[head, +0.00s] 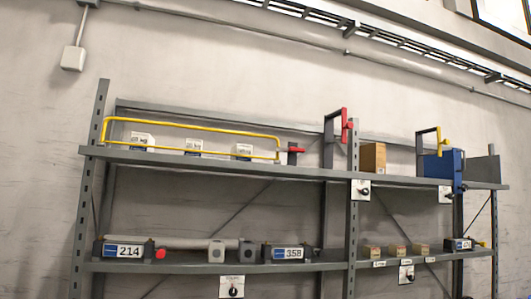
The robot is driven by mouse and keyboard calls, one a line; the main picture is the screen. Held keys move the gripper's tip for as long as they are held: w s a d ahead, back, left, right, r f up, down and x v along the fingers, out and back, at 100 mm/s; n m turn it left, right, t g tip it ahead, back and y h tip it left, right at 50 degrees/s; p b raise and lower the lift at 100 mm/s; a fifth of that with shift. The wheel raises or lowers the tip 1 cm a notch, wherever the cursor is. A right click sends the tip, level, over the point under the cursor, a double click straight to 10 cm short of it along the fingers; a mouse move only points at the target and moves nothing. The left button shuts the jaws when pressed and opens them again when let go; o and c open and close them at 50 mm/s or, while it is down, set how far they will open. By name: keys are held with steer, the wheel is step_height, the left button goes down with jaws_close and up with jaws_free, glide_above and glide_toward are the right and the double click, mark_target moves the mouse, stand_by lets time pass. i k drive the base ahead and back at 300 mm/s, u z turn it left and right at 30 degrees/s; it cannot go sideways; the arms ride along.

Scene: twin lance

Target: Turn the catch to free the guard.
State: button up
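A yellow tubular guard rail (200,126) runs along the front of the upper shelf's left bay. A small red catch-like lever (296,150) on a dark block sits at the rail's right end and points sideways. I cannot tell whether it touches the rail. Behind the rail stand several white-labelled blocks, one of them a weight block (194,146). My gripper is not in view.
A red handle (345,125) and a yellow handle (440,141) hang from dark brackets. A brown box (372,157) and a blue box (440,166) stand right. The lower shelf (210,266) holds units 214 (124,250) and 358 (288,252). Black knobs sit on white plates.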

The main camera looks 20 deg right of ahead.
mark_target(291, 149)
steer(key=u, duration=0.05)
steer(key=k, duration=0.65)
steer(key=z, duration=0.65)
steer(key=i, duration=0.95)
steer(key=z, duration=0.5)
steer(key=i, duration=1.7)
steer(key=u, duration=0.55)
